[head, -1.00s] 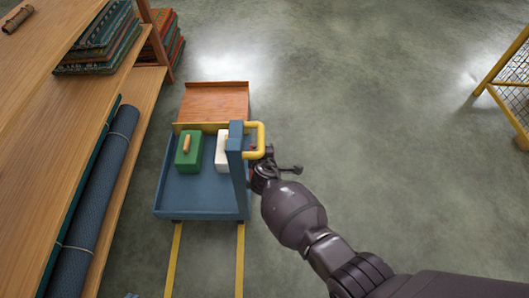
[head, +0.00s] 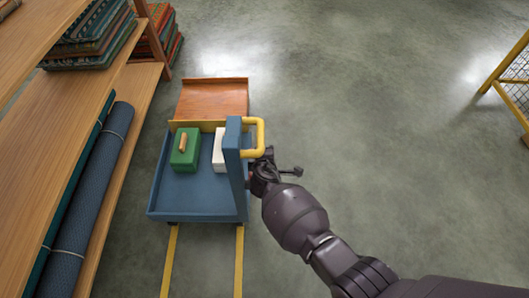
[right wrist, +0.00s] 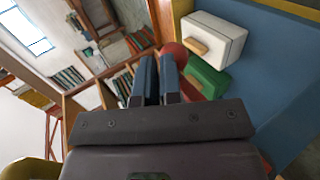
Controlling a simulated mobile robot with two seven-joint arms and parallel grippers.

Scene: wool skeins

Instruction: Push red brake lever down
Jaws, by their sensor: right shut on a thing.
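The red brake lever shows as a round red knob (right wrist: 174,50) at the fingertips of my right gripper (right wrist: 158,60) in the right wrist view. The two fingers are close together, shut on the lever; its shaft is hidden. In the head view my right gripper (head: 262,162) is at the handle post of the blue cart (head: 190,205), just below the yellow handle (head: 262,138). The lever cannot be made out there behind the gripper and post. My left gripper is not in view.
A green box (head: 185,158) and a partly hidden white box (head: 219,150) sit on the cart. A wooden ramp-like board (head: 212,98) lies beyond it. A wooden shelf (head: 140,90) with rugs stands close at left. A yellow mesh frame (head: 515,90) is far right; floor between is clear.

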